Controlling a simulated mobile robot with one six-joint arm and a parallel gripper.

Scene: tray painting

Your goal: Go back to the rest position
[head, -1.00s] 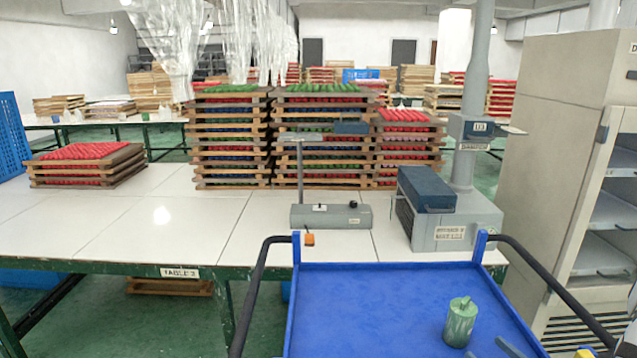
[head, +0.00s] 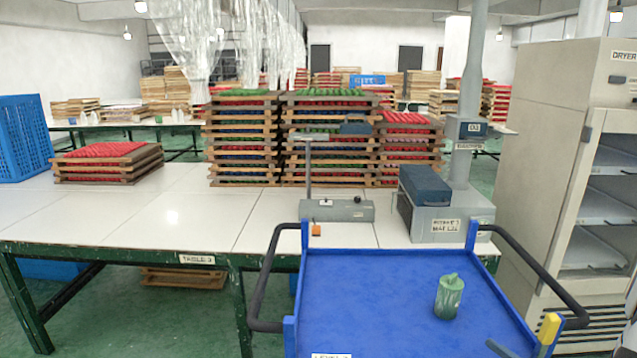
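My gripper is not visible in the head view, and neither is any clear part of my arm. A blue cart tray (head: 390,290) with raised blue edges fills the lower middle. A green bottle-like container (head: 449,297) stands upright on its right half, with nothing touching it. Whether my gripper holds anything cannot be seen.
A white table with a green frame (head: 120,230) stands ahead, bearing stacked wooden trays (head: 245,140) of red, green and blue pieces. A grey machine (head: 440,210) and a small stand (head: 337,210) sit near its edge. A dryer cabinet (head: 545,160) stands at right. A blue crate (head: 22,140) is at left.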

